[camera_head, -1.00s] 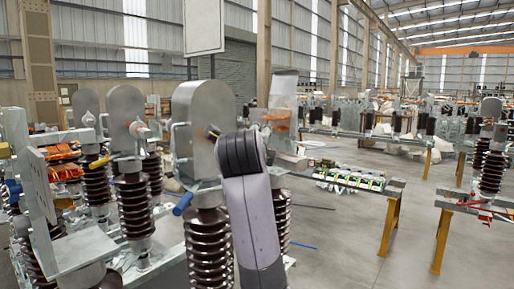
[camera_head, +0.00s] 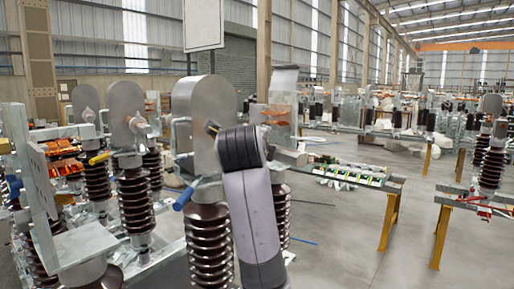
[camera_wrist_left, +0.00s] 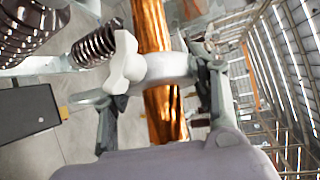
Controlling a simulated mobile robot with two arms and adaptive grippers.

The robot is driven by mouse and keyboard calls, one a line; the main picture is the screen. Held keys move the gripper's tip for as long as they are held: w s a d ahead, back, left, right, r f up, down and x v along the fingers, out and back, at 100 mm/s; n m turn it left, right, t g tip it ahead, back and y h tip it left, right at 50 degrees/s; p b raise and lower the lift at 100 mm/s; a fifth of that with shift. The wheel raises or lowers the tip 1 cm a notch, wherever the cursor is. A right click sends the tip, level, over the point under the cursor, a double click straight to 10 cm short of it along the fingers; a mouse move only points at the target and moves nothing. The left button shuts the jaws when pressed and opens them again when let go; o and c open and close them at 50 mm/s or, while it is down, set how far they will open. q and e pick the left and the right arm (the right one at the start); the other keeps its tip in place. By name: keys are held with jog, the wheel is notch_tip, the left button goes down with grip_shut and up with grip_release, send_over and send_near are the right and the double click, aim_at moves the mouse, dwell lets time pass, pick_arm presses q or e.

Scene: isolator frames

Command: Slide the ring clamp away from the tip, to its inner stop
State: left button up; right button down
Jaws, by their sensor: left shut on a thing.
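In the left wrist view, the pale grey ring clamp (camera_wrist_left: 170,68) is around a shiny copper-coloured rod (camera_wrist_left: 163,112). A pale wing-shaped knob (camera_wrist_left: 124,64) stands on the clamp's left side. My left gripper (camera_wrist_left: 158,80) is shut on the ring clamp, with one finger at each side of it. In the head view my own arm, with its dark joint, covers the gripper and clamp. The rod's end and the inner stop cannot be made out. My right gripper is not in view.
In the head view, a grey round-topped metal plate (camera_head: 201,105) stands on a brown ribbed insulator (camera_head: 208,245) close beside my arm. More such insulators (camera_head: 135,205) stand to the left. A bench with parts (camera_head: 350,177) stands to the right, with open floor (camera_head: 335,245) before it.

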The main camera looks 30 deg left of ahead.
pick_arm(q)
jog(key=c, duration=0.5)
jog(key=shift+a, duration=0.15)
jog(key=o, duration=1.7)
jog(key=shift+s, duration=0.1)
jog(key=shift+v, duration=5.85)
